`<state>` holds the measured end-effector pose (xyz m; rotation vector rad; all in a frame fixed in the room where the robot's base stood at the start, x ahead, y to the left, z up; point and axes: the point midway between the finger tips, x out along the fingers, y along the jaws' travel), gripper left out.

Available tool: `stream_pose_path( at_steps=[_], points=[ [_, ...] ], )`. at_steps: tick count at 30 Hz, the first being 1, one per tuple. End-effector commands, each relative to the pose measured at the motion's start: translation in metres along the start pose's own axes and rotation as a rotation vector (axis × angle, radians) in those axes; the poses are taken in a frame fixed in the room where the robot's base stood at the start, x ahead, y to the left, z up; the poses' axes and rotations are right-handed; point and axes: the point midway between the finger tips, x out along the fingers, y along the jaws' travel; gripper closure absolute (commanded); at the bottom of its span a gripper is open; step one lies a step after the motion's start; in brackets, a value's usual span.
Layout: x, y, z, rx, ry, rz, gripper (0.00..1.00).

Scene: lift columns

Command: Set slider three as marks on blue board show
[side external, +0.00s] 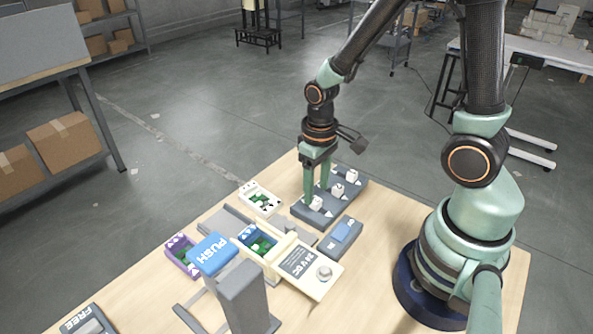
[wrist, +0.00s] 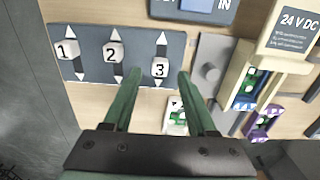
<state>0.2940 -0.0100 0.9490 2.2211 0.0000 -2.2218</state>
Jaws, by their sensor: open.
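Slider three (wrist: 160,70) is a white knob marked 3 on the slate-grey panel (wrist: 80,75), with white arrows at the ends of its track. In the side view its knob (side external: 316,203) is at the panel's near left end. My gripper (wrist: 157,76) is open, with one fingertip on either side of slider three in the wrist view; I cannot tell whether they touch it. The blue-framed board (side external: 258,239) stands in a cream holder, with white marks on green. It also shows in the wrist view (wrist: 246,92), its marks too small to read.
Knobs 1 (wrist: 67,50) and 2 (wrist: 112,53) share the panel. A cream board (side external: 261,198), a purple board (side external: 181,256), a blue PUSH plate (side external: 212,254), a 24 V DC box (side external: 303,267) and a blue-screened box (side external: 341,235) crowd the wooden table around it.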

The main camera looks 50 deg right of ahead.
Motion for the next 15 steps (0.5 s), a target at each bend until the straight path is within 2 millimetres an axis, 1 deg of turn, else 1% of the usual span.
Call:
stream_pose_path(
  at_steps=[1, 6, 10, 15],
  points=[
    [0.007, 0.000, 0.001, 0.000, -0.005, 0.000, 0.43],
    [0.021, 0.000, 0.000, 0.000, -0.002, 0.000, 0.43],
    [0.026, 0.000, 0.000, 0.000, -0.001, 0.000, 0.43],
    [0.027, 0.000, 0.000, 0.000, 0.001, 0.000, 0.43]
  ],
)
